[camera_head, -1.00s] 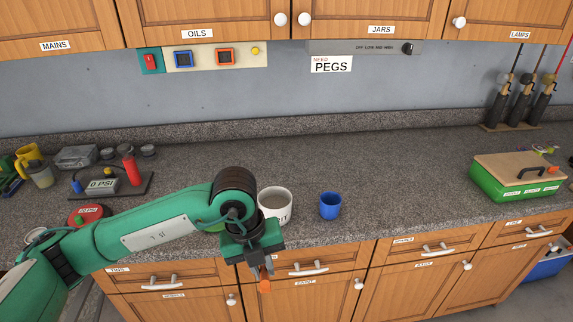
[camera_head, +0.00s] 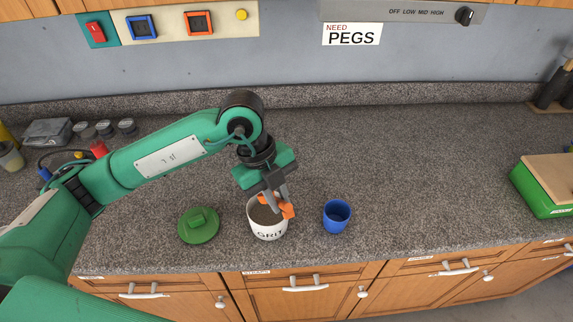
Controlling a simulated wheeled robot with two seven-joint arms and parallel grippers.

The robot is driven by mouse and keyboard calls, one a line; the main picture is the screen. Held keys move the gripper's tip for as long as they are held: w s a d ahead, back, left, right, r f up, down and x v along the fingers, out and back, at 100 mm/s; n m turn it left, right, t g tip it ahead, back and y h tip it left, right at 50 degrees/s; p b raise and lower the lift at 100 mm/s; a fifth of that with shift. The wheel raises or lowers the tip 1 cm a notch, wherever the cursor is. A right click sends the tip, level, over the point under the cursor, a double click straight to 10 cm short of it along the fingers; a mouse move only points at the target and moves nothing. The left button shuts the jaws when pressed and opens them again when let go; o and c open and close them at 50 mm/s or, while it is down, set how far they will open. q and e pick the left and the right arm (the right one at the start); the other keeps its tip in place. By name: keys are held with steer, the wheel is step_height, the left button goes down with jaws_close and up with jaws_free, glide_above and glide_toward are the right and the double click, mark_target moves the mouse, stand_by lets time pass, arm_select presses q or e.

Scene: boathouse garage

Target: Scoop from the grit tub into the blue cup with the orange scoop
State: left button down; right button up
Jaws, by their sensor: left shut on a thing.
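The white grit tub (camera_head: 267,229), marked GRIT, stands on the counter with grey-brown grit showing inside. The orange scoop (camera_head: 288,211) is held at the tub's right rim; its lower end is partly hidden by the gripper. My left gripper (camera_head: 277,201) is shut on the scoop, pointing down above the tub. Whether the scoop touches the grit I cannot tell. The blue cup (camera_head: 337,217) stands upright on the counter, just right of the tub and apart from it. My right gripper is not in view.
A green lid (camera_head: 199,225) with a knob lies left of the tub. A green box with a wooden top (camera_head: 546,184) stands at the far right. The speckled counter (camera_head: 430,170) is clear between cup and box. Its front edge is close below the tub.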

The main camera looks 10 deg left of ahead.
arm_select(q)
steer(key=shift+w+r, duration=0.1)
steer(key=shift+r, duration=0.15)
steer(key=shift+s, duration=0.2)
